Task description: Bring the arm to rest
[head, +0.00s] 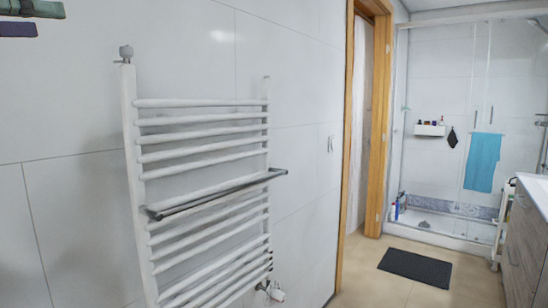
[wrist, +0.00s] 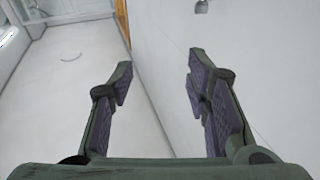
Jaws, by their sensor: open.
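My gripper (wrist: 158,78) is open in the wrist view, with its two dark green fingers and purple pads well apart. Nothing is between the fingers. In the head view, parts of my gripper (head: 48,20) show at the top left corner, high up in front of the white wall. The rest of my arm is out of that view.
A white towel radiator (head: 130,150) with a dark bar stands out from the wall. Beyond are a wooden door frame (head: 383,120), a glass shower with a blue towel (head: 482,162), a dark mat (head: 415,267) and a cabinet (head: 525,245). Some floor is bare.

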